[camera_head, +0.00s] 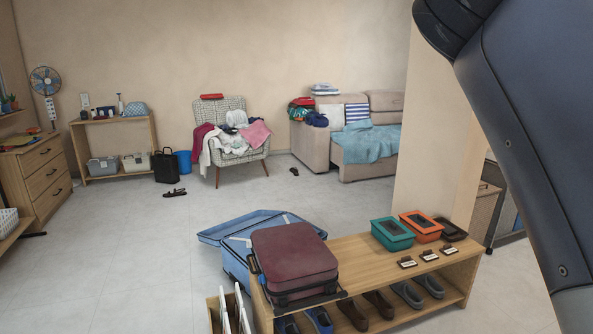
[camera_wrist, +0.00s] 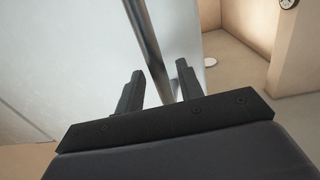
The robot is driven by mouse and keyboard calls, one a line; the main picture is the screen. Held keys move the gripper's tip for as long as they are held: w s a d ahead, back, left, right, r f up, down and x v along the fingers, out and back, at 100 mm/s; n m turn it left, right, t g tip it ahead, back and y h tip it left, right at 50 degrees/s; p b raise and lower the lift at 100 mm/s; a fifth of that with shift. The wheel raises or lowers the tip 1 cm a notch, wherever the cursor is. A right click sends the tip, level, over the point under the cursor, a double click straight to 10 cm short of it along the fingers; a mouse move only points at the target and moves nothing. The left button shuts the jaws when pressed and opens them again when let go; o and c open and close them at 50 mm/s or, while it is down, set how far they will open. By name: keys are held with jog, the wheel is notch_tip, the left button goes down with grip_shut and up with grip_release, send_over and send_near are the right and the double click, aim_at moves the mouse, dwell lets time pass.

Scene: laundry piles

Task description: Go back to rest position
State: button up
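My gripper (camera_wrist: 160,67) shows in the wrist view with its two dark fingers apart. A slim grey metal bar (camera_wrist: 148,40), like a door handle, runs down between the fingers in the picture. A gap shows on each side of the bar, and I see no finger clamped on it. I cannot tell how far the bar reaches in between them. Behind it is a pale, smooth panel (camera_wrist: 80,50). In the head view my arm crosses the right side, and my gripper is out of the picture.
A low wooden shoe bench (camera_head: 385,268) stands in front, carrying a maroon suitcase (camera_head: 295,258) and a teal box (camera_head: 393,233). An open blue suitcase (camera_head: 235,228) lies behind it. A wall pillar (camera_head: 440,130) is beside my arm. The floor at left is mostly clear.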

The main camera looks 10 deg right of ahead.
jog(key=shift+w+d, duration=0.15)
jog(key=shift+d, duration=0.5)
jog(key=shift+w+d, duration=0.15)
jog(key=shift+d, duration=0.45)
jog(key=shift+w, duration=0.1)
